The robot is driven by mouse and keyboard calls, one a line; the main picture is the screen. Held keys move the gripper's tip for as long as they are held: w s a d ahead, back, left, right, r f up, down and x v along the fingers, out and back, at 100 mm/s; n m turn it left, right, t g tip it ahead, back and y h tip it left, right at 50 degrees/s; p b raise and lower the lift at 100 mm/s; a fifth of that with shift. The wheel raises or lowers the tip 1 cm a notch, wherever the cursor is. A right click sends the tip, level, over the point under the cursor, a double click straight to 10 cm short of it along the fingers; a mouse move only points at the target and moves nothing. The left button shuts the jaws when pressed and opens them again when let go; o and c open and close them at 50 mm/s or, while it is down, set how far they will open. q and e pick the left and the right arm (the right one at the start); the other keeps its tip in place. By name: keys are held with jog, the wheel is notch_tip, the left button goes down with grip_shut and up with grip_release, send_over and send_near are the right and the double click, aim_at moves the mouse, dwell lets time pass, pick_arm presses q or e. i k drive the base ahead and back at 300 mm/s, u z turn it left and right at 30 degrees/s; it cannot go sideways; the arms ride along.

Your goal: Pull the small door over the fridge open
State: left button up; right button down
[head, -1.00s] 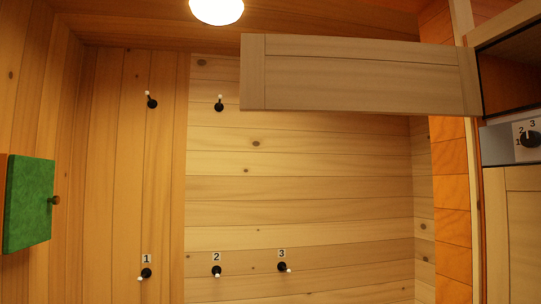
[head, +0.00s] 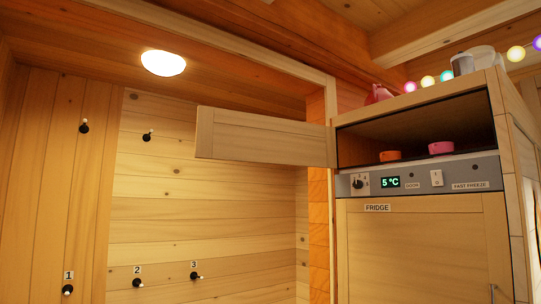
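The small wooden door (head: 265,137) over the fridge stands swung wide open to the left, hinged at the left side of its compartment. The open compartment (head: 400,132) above the fridge shows a dark inside with an orange item (head: 390,156) and a pink item (head: 441,148) at its front. The fridge (head: 420,250) below has a shut wooden front with a FRIDGE label. Neither of my grippers is in view.
A control panel (head: 415,180) with a knob, a 5 °C display and a switch sits between compartment and fridge. Jugs (head: 482,60) and a pink object (head: 378,94) stand on top. Black hooks (head: 138,283) dot the left wall.

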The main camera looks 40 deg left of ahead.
aim_at(221, 134)
jog(key=u, duration=0.45)
jog(key=i, duration=1.45)
jog(key=u, duration=1.4)
jog(key=i, duration=1.3)
jog(key=u, duration=1.45)
